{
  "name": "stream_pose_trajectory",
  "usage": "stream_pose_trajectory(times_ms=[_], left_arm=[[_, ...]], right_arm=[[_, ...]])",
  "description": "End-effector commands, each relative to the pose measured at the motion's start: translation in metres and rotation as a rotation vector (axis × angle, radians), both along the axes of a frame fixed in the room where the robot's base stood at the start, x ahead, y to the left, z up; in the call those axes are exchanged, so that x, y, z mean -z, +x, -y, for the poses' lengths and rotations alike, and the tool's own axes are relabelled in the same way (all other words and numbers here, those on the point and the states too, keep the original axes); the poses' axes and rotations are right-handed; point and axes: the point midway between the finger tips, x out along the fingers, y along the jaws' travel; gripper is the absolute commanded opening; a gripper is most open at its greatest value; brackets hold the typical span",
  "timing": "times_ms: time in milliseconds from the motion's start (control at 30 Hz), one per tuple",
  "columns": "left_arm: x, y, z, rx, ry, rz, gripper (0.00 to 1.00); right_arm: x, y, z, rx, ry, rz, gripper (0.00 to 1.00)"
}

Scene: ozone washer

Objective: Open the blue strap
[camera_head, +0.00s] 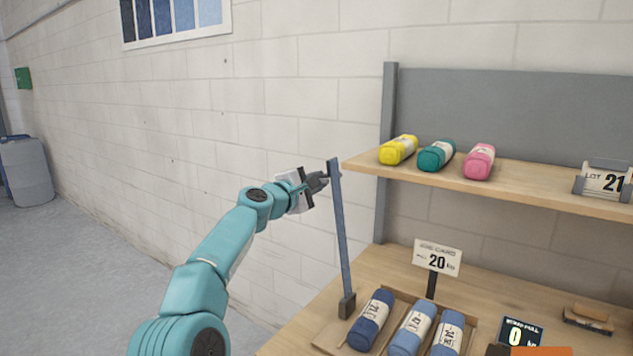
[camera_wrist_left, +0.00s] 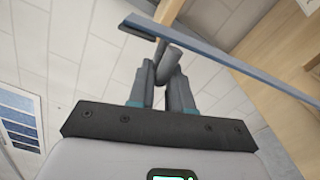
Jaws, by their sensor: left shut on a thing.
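The blue strap (camera_head: 341,235) is a long, narrow blue-grey band. It stands nearly upright, from beside the left end of the upper shelf down to a dark block on the lower table. It also crosses the left wrist view (camera_wrist_left: 225,58) diagonally. My left gripper (camera_head: 318,182) is at the strap's top end, on its left side. In the left wrist view its fingers (camera_wrist_left: 166,84) are closed on a short grey rounded peg (camera_wrist_left: 174,61) near that end. How the peg joins the strap is hidden. My right gripper is not in view.
The upper shelf (camera_head: 520,191) holds yellow (camera_head: 398,150), teal (camera_head: 436,156) and pink (camera_head: 479,162) rolls. Below, blue rolls (camera_head: 372,318) lie in a wooden tray beside the strap's base.

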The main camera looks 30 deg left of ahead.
Motion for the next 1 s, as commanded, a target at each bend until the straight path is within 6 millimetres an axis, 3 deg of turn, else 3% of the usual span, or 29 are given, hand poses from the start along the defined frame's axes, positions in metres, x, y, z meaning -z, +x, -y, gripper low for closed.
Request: stream_pose_trajectory(times_ms=[33,100,133,200,467,633,767,1000], left_arm=[[-0.01,-0.002,-0.001,-0.006,-0.002,0.017,0.0],[-0.01,-0.002,-0.001,-0.007,-0.002,0.018,0.0],[-0.01,-0.002,-0.001,-0.007,-0.002,0.018,0.22],[-0.01,-0.002,-0.001,-0.007,-0.001,0.017,0.4],[-0.005,-0.001,-0.001,-0.004,0.001,0.009,0.4],[0.0,-0.013,-0.002,-0.004,0.002,0.009,0.4],[0.003,-0.036,-0.002,-0.005,0.003,0.011,0.4],[0.001,-0.096,-0.004,-0.005,0.003,0.012,0.4]], right_arm=[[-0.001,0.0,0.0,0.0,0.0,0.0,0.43],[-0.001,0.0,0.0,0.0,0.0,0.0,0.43],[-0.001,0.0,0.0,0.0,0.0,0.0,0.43],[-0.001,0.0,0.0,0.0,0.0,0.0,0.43],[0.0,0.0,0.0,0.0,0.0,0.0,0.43],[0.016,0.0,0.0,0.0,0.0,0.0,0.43],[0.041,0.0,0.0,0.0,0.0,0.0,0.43],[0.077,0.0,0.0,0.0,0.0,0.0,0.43]])
